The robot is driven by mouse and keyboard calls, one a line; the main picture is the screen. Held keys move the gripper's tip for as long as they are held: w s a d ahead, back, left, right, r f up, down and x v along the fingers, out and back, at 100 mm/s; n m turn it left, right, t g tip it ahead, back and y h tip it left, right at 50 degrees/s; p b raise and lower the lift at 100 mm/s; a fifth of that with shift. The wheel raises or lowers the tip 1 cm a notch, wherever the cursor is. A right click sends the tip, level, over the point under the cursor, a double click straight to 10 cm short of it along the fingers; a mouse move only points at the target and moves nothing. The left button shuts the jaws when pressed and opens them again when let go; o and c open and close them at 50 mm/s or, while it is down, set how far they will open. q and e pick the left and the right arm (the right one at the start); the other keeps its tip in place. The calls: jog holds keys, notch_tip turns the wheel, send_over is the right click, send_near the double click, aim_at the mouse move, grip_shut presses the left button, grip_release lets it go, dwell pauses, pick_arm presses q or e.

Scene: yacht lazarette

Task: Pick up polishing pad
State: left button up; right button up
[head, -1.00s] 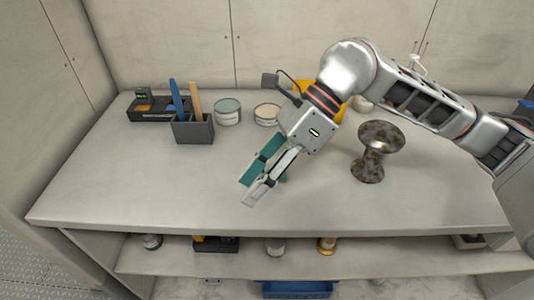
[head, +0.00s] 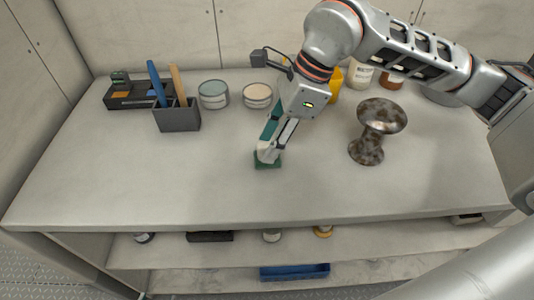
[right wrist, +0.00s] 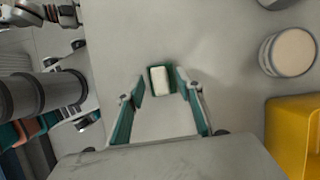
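The polishing pad, a small green block with a white top, lies on the bench top; in the head view its green edge (head: 268,165) shows just under my right gripper's fingertips. In the right wrist view the pad (right wrist: 160,81) sits ahead of and between the two teal-lined fingers. My right gripper (head: 270,147) points down at the pad, and in the right wrist view (right wrist: 160,100) its fingers are spread apart with a gap on both sides of the pad. My left gripper is in neither view.
A brown mottled pedestal-shaped object (head: 378,128) stands right of the gripper. The bench front (head: 130,180) is clear.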

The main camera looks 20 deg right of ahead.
jog(key=shift+a+f, duration=0.25)
jog(key=shift+f, duration=0.4)
jog(key=shift+w+f, duration=0.1)
jog(key=c, duration=1)
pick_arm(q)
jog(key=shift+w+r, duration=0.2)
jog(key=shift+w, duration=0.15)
